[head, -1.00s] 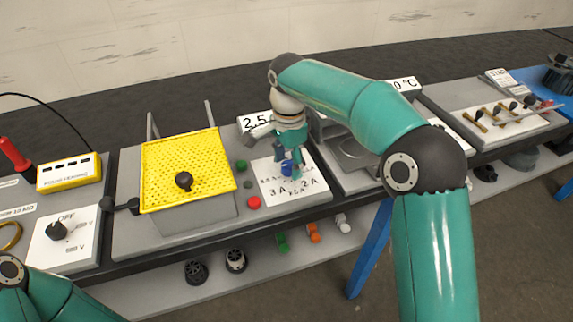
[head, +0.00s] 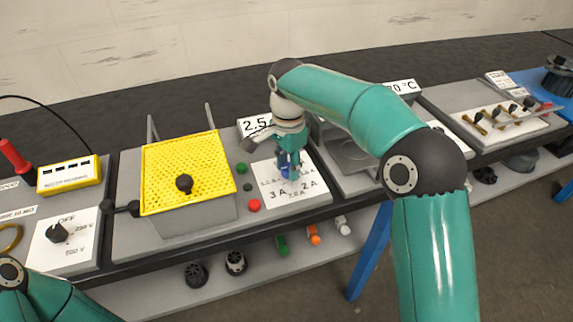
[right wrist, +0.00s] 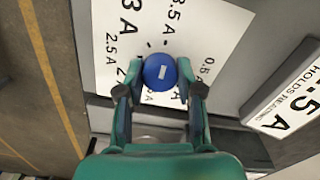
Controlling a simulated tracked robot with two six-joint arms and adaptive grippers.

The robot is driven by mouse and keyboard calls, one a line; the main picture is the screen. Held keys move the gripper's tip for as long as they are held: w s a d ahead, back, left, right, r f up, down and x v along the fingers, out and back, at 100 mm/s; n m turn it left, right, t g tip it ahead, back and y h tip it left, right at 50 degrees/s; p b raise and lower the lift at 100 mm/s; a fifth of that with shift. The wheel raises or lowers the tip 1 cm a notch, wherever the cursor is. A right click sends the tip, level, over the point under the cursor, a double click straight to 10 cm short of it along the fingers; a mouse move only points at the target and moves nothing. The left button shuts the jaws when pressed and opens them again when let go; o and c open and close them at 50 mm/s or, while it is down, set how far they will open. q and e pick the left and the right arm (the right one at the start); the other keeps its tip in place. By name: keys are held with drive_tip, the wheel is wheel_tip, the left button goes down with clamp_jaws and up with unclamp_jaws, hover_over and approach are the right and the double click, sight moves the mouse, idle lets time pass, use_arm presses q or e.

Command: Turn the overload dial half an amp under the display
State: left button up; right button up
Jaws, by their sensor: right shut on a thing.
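The blue overload dial (right wrist: 161,72) sits on a white scale plate (head: 315,190) marked in amps. In the right wrist view the dial has a white pointer mark, and 3 A, 2.5 A, 3.5 A and 0.5 A show around it. My right gripper (right wrist: 158,92) is shut on the dial, one finger on each side. In the head view the gripper (head: 288,170) comes down over the dial and hides part of it. The display (right wrist: 285,105) stands behind the plate; it reads "HOLDS READING" and ".5 A", and the head view shows "2.5", the rest hidden.
A yellow perforated guard (head: 190,165) with a black knob stands left of the plate. A red button (head: 254,205) and a green button (head: 242,167) lie between them. A grey unit (head: 350,150) stands close on the right.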

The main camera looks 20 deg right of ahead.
drive_tip(key=n+p, duration=0.1)
drive_tip(key=n, duration=0.1)
drive_tip(key=n+p, duration=0.2)
drive_tip(key=shift+r+n, duration=0.2)
drive_tip(key=shift+n, duration=0.1)
drive_tip(key=n+p, duration=0.2)
drive_tip(key=n, duration=0.1)
drive_tip(key=shift+n, duration=0.3)
drive_tip(key=n+p, duration=0.1)
drive_tip(key=n, duration=0.2)
drive_tip(key=shift+n, duration=0.4)
drive_tip(key=n+p, duration=0.1)
drive_tip(key=n, duration=0.2)
drive_tip(key=shift+n+p, duration=0.3)
drive_tip(key=shift+p, duration=0.1)
drive_tip(key=n+p, duration=0.1)
drive_tip(key=n, duration=0.2)
drive_tip(key=shift+w+n, duration=0.1)
drive_tip(key=shift+n, duration=0.2)
drive_tip(key=n+p, duration=0.1)
drive_tip(key=n, duration=0.2)
drive_tip(key=shift+n, duration=0.3)
drive_tip(key=shift+n+p, duration=0.4)
drive_tip(key=shift+n, duration=1.4)
